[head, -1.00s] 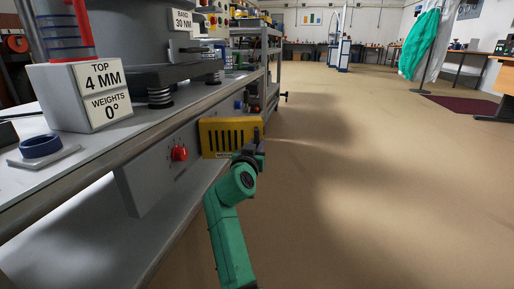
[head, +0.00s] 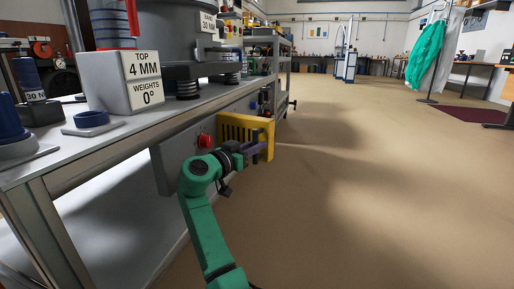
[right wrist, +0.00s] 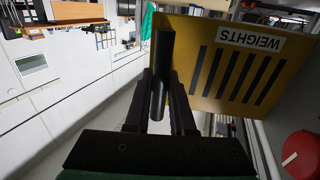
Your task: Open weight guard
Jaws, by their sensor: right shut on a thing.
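The weight guard (head: 233,128) is a yellow slotted panel low on the front of the bench. Its right side stands out from the grey bench front at an angle. In the right wrist view the guard (right wrist: 205,62) fills the upper right, with a "WEIGHTS" label and several dark slots. My right gripper (head: 256,149) is at the guard's free side. In the right wrist view the right gripper (right wrist: 160,95) is shut on the guard's dark bar handle (right wrist: 162,60), which lies between its fingers. My left gripper is out of view.
A red knob (head: 205,141) sits on the bench front left of the guard; it also shows in the right wrist view (right wrist: 302,155). The bench top (head: 45,150) holds a block marked "TOP 4 MM" (head: 118,80) and a blue ring (head: 91,119).

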